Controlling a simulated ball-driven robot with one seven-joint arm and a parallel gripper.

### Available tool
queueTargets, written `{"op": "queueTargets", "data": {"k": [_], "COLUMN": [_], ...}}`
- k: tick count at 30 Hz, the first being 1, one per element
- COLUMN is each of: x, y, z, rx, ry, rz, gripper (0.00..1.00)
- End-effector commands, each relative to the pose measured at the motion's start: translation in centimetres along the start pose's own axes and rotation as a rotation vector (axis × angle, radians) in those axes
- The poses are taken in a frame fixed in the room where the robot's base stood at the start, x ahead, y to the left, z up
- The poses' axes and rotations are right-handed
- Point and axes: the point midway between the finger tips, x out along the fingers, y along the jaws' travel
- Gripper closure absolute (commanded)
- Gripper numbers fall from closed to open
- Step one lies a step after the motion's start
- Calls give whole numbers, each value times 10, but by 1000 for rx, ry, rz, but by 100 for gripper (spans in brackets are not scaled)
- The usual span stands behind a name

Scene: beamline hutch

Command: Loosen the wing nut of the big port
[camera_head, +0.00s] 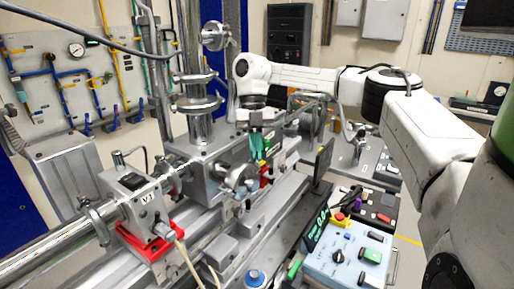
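A grey metal vacuum chamber (205,150) stands in the middle of the bench. A round clamped port (238,178) sits on its near right side, with small clamp hardware that is too small to make out as a wing nut. Other clamped flanges show on the column above (197,103) and on the beam pipe at left (96,222); I cannot tell which is the big port. My gripper (262,158) points down beside the chamber, just above and right of the round port. Its dark green fingers hide part of the chamber. I cannot tell whether they touch anything.
A valve block marked V1 (132,190) sits on a red base at left. A light blue control box (347,254) with buttons stands at front right, beside a dark display (316,226). A blue-capped bottle (255,279) is at the bottom. Cables run across the left.

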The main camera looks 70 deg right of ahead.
Motion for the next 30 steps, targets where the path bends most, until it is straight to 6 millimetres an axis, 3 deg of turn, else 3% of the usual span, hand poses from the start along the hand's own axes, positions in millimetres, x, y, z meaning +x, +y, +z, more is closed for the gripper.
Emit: {"op": "queueTargets", "data": {"k": [18,30], "x": [2,4], "y": [5,7], "z": [0,-1], "rx": [-502,-664], "ry": [-2,0], "rz": [-211,-277], "gripper": [100,100]}}
